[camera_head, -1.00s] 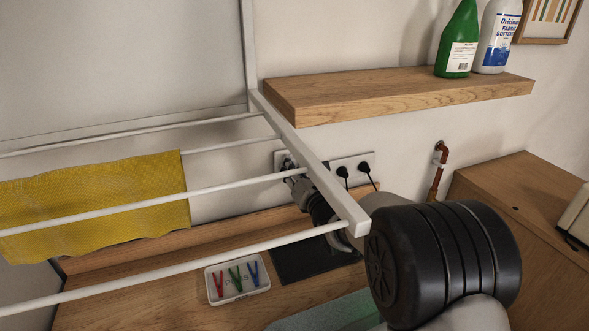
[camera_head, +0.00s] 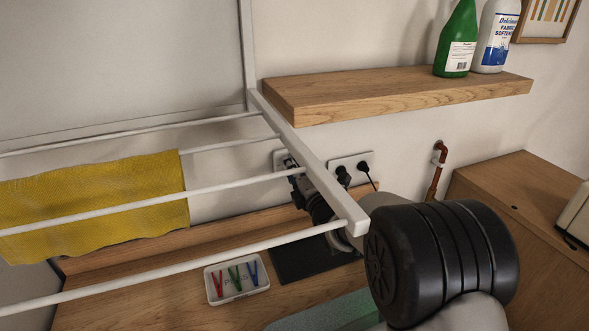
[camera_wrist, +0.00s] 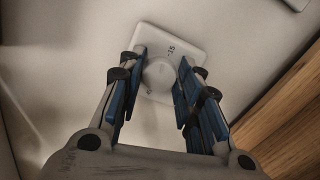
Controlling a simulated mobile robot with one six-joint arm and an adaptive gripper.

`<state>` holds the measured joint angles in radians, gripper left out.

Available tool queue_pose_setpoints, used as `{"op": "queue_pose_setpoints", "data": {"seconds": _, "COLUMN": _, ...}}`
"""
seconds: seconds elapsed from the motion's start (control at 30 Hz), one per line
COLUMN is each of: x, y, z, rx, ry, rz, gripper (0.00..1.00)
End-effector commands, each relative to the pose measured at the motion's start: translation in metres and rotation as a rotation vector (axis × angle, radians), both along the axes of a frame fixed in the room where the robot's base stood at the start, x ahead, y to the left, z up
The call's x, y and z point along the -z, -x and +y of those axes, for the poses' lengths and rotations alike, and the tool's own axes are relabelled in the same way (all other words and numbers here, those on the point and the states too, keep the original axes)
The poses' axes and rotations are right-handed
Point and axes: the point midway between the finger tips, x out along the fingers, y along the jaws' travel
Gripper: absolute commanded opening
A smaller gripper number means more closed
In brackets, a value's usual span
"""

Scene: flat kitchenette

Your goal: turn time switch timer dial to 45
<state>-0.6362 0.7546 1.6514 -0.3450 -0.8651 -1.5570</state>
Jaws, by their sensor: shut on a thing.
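The time switch (camera_wrist: 185,45) is a white square plate on the wall with a round pale dial (camera_wrist: 158,75). A dark mark that looks like "15" sits near the plate's upper edge; a smaller mark by the dial is too small to read. My gripper (camera_wrist: 160,64) has its blue-padded fingers on both sides of the dial and is shut on it. In the head view a bit of the switch plate (camera_head: 280,160) shows behind the drying rack bar, with my gripper (camera_head: 297,180) against it; the dial is hidden there.
A white drying rack (camera_head: 310,165) with a yellow cloth (camera_head: 95,205) stands in front of my gripper. A wooden shelf (camera_head: 400,95) with bottles is above; a peg tray (camera_head: 237,280) lies below.

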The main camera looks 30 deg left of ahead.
Motion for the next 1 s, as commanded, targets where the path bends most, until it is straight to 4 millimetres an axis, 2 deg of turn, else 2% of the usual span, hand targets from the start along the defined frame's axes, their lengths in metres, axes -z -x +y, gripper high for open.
{"op": "queue_pose_setpoints", "data": {"seconds": 1.0, "x": 0.0038, "y": 0.0008, "z": 0.0005, "rx": 0.0, "ry": -0.603, "rz": 0.755, "gripper": 0.08}}
